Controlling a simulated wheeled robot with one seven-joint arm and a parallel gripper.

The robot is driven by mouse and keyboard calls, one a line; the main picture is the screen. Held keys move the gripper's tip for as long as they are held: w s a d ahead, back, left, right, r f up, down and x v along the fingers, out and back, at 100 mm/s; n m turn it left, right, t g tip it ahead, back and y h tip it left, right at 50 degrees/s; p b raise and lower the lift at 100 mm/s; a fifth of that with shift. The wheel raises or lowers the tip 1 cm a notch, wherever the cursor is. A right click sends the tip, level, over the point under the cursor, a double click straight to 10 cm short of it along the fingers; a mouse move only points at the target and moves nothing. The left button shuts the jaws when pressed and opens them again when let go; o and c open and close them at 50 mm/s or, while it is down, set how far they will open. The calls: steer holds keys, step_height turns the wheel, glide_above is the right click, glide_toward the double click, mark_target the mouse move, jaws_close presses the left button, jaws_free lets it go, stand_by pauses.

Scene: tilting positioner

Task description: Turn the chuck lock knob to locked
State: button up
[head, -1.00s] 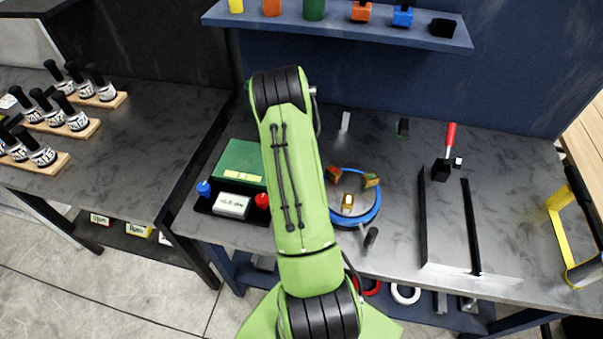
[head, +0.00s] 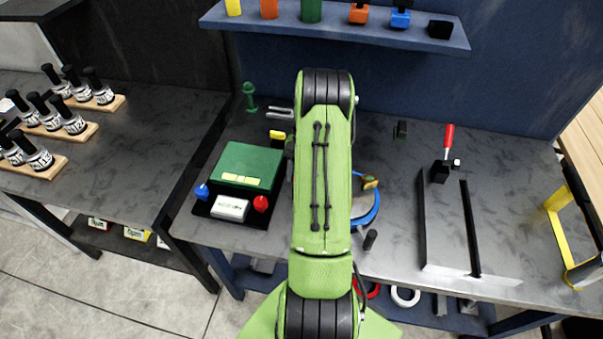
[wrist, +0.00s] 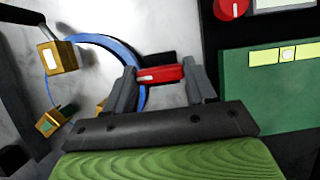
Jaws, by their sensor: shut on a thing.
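The red knob (wrist: 160,73), with a pale mark toward its left end, sits between my gripper's two grey fingers in the wrist view. My gripper (wrist: 160,80) is shut on this knob, with a finger on each side. A black part shows just behind the knob. The chuck's blue ring (wrist: 105,48) curves past on the left, with a yellow-orange jaw (wrist: 58,57) on it. In the head view my arm hides the gripper, the knob and much of the chuck; part of the blue ring (head: 374,212) shows right of the arm.
A green box (head: 247,166) stands left of my arm, with a blue knob (head: 202,191) and another red knob (head: 261,204) in front. A dark peg (head: 370,240) is near the chuck.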

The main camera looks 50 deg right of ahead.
stand_by(0.4)
steer(key=o, duration=1)
steer(key=shift+o, duration=0.2)
steer(key=p+v, duration=0.1)
steer(key=v, duration=1.4)
steer(key=shift+r+p, duration=0.3)
steer(key=shift+r, duration=0.1)
steer(key=shift+d, duration=0.15)
